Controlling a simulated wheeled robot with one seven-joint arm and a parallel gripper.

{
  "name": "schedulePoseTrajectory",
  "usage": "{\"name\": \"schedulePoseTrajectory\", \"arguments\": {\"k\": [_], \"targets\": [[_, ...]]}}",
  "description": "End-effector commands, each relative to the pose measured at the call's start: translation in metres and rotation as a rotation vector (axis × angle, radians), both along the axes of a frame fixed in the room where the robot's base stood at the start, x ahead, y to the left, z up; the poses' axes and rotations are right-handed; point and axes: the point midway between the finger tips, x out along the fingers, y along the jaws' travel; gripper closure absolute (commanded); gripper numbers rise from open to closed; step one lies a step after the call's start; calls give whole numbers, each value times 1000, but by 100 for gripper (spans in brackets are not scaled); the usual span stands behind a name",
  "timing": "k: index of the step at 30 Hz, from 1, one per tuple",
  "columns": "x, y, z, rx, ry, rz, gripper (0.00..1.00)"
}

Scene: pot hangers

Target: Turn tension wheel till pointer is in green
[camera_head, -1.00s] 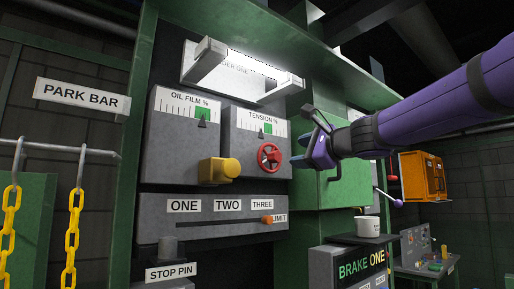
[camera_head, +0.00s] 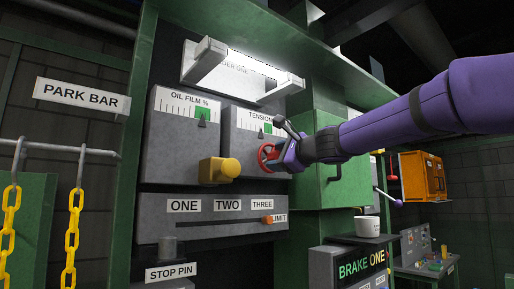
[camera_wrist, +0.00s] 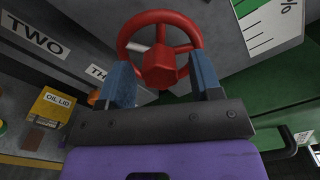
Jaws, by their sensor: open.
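The red tension wheel (camera_head: 265,153) is on the grey panel under the gauge marked TENSION (camera_head: 246,122). The gauge's small dark pointer (camera_head: 261,133) appears at the left edge of the green band (camera_head: 268,127); whether it is inside is too small to tell. My gripper (camera_head: 275,160) is at the wheel from the right and hides part of it. In the wrist view my gripper (camera_wrist: 160,68) is open, with its blue fingers on either side of the red hub (camera_wrist: 162,66). The lower rim is hidden by the fingers; I cannot tell whether they touch it.
A yellow knob (camera_head: 219,170) juts out left of the wheel, under the OIL FILM gauge (camera_head: 183,118). A slotted panel with an orange lever end (camera_head: 267,219) lies below. A lit lamp bar (camera_head: 240,70) overhangs the gauges. A green cabinet (camera_head: 340,180) is to the right.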

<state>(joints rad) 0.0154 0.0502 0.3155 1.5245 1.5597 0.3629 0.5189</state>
Motion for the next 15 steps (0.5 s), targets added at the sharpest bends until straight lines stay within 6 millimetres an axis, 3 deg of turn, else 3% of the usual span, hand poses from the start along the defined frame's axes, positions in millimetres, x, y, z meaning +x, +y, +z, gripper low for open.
{"name": "schedulePoseTrajectory", "arguments": {"k": [10, 15], "targets": [[0, 0, 0, -12, -9, 0, 41], [0, 0, 0, -136, -106, 0, 41]]}}
